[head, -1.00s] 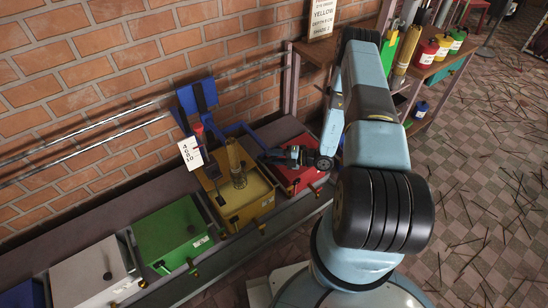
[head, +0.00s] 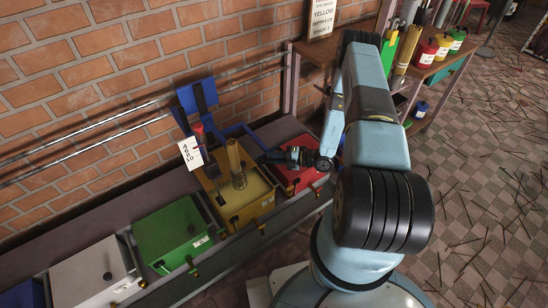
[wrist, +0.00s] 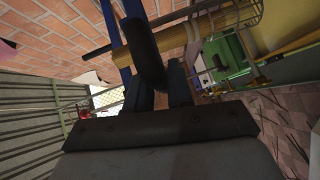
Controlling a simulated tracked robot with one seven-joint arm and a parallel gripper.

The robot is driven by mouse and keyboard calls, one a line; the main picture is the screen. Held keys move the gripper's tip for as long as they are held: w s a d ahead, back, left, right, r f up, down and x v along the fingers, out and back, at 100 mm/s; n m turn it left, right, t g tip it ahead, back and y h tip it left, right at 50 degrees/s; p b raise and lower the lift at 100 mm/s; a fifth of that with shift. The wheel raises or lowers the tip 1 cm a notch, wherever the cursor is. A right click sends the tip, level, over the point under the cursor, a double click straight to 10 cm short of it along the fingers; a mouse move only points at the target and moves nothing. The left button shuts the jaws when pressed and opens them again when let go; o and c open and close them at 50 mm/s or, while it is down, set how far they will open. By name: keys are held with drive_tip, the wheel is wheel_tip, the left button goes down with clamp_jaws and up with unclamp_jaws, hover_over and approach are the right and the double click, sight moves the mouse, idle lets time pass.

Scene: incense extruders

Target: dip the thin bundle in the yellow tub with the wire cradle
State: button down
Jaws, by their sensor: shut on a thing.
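The yellow tub (head: 262,206) is open, with yellow liquid inside. A wire cradle (head: 239,182) stands in it with a tan bundle (head: 233,155) upright inside; how deep its lower end sits is hard to tell. In the wrist view, the bundle (wrist: 215,25) and the cradle wires (wrist: 257,14) cross the top. A blue lever frame (head: 198,97) rises behind the tub, and a blue bar runs towards my gripper (head: 283,157). My gripper is shut on what looks like a black handle (wrist: 146,52), right of the cradle and near the red tub. The jaw contact is partly hidden.
A red tub (head: 308,176) sits right of the yellow one; green (head: 170,232) and white (head: 90,275) lidded tubs sit left. A white card (head: 190,153) hangs by the lever. A sign (head: 322,18) reads YELLOW. Coloured pots stand on the right bench (head: 432,70).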

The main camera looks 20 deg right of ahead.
wheel_tip(320, 180, down, 15)
drive_tip(key=shift+s, duration=0.15)
idle(0.4)
drive_tip(key=shift+f, duration=0.15)
drive_tip(key=c, duration=1.4)
unclamp_jaws()
drive_tip(key=shift+f, duration=0.1)
drive_tip(key=shift+o, duration=1.4)
drive_tip(key=shift+d+r, duration=0.15)
drive_tip(key=shift+r, duration=0.05)
drive_tip(key=v, duration=1.3)
drive_tip(key=shift+d, duration=0.2)
drive_tip(key=shift+s, duration=0.1)
